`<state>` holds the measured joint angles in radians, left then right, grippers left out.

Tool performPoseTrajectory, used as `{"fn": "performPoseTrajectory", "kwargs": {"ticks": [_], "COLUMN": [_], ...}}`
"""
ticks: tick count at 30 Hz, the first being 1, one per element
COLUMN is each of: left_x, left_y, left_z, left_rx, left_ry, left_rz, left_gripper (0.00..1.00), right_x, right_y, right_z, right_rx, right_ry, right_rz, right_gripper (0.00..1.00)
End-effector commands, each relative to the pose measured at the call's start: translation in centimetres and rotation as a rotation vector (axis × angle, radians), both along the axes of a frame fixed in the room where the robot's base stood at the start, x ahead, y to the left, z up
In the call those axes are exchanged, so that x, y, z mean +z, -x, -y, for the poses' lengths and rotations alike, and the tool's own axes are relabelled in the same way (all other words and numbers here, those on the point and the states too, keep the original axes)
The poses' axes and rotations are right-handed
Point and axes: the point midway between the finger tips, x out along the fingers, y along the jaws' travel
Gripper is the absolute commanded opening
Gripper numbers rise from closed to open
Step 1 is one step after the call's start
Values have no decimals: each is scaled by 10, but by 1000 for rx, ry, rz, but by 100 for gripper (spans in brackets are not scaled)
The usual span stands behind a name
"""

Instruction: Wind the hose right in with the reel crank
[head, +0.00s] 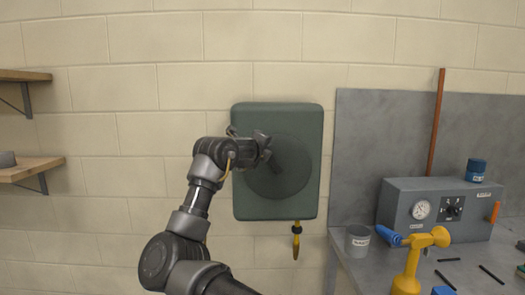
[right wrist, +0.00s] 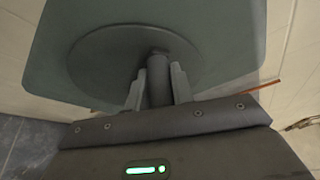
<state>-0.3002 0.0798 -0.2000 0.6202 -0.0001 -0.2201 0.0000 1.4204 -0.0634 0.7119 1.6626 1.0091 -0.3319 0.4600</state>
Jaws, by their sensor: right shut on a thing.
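The green hose reel box (head: 312,140) is mounted on the block wall and has a round dark disc (head: 290,180) on its front. My right gripper (head: 264,150) is at the upper left part of the disc. In the right wrist view its two fingers (right wrist: 158,88) are shut on the dark upright crank handle (right wrist: 158,68), one on each side. In the head view the gripper mostly hides the handle. A short hose end with a yellow and black nozzle (head: 296,240) hangs below the box. My left gripper is not in view.
To the right, a grey bench holds a grey cup (head: 358,241), a control box with a gauge (head: 440,207), a blue can (head: 475,170) and a yellow tool (head: 411,266). A brown pole (head: 435,125) leans there. Wooden shelves (head: 30,168) are at far left.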

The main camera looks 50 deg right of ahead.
Motion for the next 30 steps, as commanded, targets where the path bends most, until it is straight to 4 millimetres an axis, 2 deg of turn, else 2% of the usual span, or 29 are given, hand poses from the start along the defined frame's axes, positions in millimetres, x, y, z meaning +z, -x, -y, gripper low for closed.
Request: {"fn": "performPoseTrajectory", "kwargs": {"ticks": [1,2,6,17,20,30], "left_x": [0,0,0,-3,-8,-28], "left_y": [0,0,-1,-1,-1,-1], "left_z": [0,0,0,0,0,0], "left_rx": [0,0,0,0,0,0], "left_ry": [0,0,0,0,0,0], "left_rz": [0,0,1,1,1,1], "left_gripper": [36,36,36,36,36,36], "right_x": [-1,-1,-1,-1,1,11], "right_y": [3,3,1,0,5,28], "right_z": [2,2,1,-6,-18,-78], "right_rx": [-9,-9,-5,1,0,-2], "right_ry": [-2,-2,-1,-1,1,-2], "right_rz": [1,1,0,1,2,4], "right_gripper": [0,26,44,45,45,45]}}
